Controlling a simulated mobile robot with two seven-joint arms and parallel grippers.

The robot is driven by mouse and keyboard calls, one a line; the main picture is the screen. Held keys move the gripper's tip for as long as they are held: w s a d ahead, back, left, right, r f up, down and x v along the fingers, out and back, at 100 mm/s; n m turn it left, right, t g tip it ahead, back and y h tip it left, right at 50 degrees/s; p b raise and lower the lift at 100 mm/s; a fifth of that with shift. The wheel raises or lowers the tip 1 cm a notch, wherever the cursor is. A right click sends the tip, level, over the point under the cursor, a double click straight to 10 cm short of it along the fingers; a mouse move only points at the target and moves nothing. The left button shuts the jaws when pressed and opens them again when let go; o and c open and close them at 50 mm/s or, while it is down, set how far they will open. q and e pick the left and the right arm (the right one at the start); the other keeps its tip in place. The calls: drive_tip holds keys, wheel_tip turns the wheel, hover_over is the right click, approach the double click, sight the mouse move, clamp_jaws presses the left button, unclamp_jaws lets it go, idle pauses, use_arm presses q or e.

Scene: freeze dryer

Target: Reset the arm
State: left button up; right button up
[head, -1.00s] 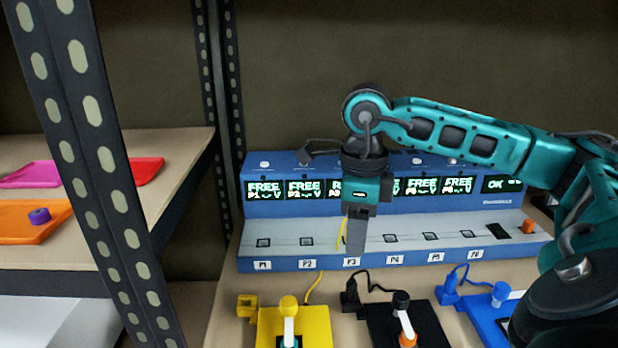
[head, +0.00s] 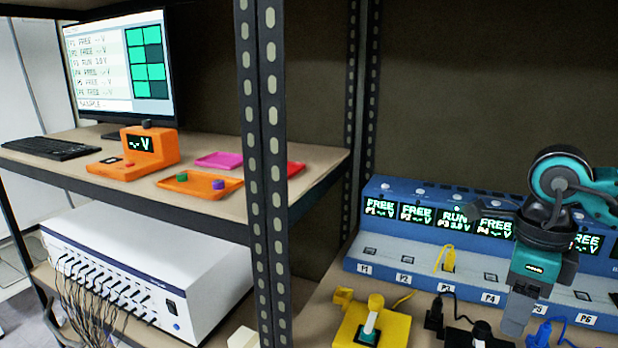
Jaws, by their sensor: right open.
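My right gripper (head: 516,318) hangs fingers down in front of the blue charging station (head: 358,255), between the P4 and P5 labels. It holds nothing that I can see. Its arm comes in from the right edge. A yellow plug (head: 448,259) stands in slot P3, apart from the gripper, and the P3 display reads RUN. The other readable displays show FREE. The gripper and arm hide part of the station around P5. My left gripper is not in view.
A yellow holder (head: 393,328) and dark and blue plugs sit in front of the station. A shelf post (head: 262,180) stands in the middle. Left of it are a monitor (head: 118,62), keyboard (head: 50,149), orange meter (head: 135,160), orange tray (head: 170,186) and white instrument (head: 215,285).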

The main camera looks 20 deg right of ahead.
drive_tip(key=a+f+y+p, duration=0.25)
drive_tip(key=a+y, duration=0.65)
drive_tip(key=a, duration=0.9)
drive_tip(key=w+a+r+m+t+y+p, duration=0.35)
drive_tip(key=w+a+m+t+y, duration=0.25)
drive_tip(key=a+m+t+y, duration=0.5)
drive_tip(key=w+d+f+m+t+h+p, duration=0.1)
drive_tip(key=d+f+m+t+h, duration=0.3)
drive_tip(key=m+h, duration=0.5)
drive_tip(key=d+f+m+t+h, duration=0.2)
drive_tip(key=d+f+m+h, duration=0.3)
drive_tip(key=m, duration=0.7)
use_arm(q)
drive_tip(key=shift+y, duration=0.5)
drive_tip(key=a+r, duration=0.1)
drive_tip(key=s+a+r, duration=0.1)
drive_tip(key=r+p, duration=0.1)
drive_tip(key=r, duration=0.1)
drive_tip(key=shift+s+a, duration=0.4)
use_arm(e)
drive_tip(key=s+f+m+g+h, duration=0.4)
drive_tip(key=s+f+m+g, duration=0.2)
drive_tip(key=f, duration=0.9)
drive_tip(key=s+m, duration=0.2)
drive_tip(key=s, duration=0.2)
drive_tip(key=shift+a, duration=0.35)
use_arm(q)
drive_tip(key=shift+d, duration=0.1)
use_arm(e)
drive_tip(key=shift+r, duration=0.1)
